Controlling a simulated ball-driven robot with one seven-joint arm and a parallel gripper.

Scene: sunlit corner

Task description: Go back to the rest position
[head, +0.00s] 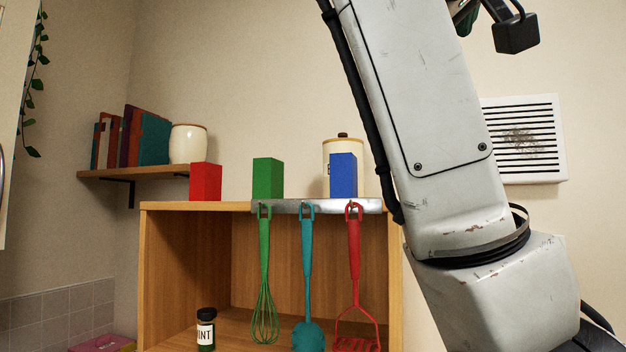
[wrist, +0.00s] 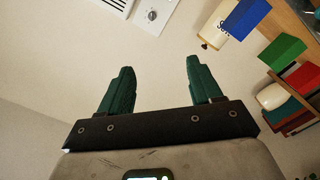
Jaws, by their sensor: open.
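My gripper (wrist: 157,88) shows in the wrist view with its two green fingers spread wide apart and nothing between them. In the head view my arm rises on the right side, and the fingers are mostly out of the frame at the top. On the wooden cabinet stand a red block (head: 206,182), a green block (head: 268,178) and a blue block (head: 343,175). The wrist view also shows the blue block (wrist: 246,18) and the green block (wrist: 283,52) at its upper right, away from the fingers.
A green whisk (head: 264,260), a teal utensil (head: 307,270) and a red masher (head: 355,270) hang from the metal rail (head: 290,207). A cream canister (head: 330,152) stands behind the blue block. A jar (head: 206,330) sits inside the cabinet (head: 185,207). A vent (head: 522,139) is on the wall.

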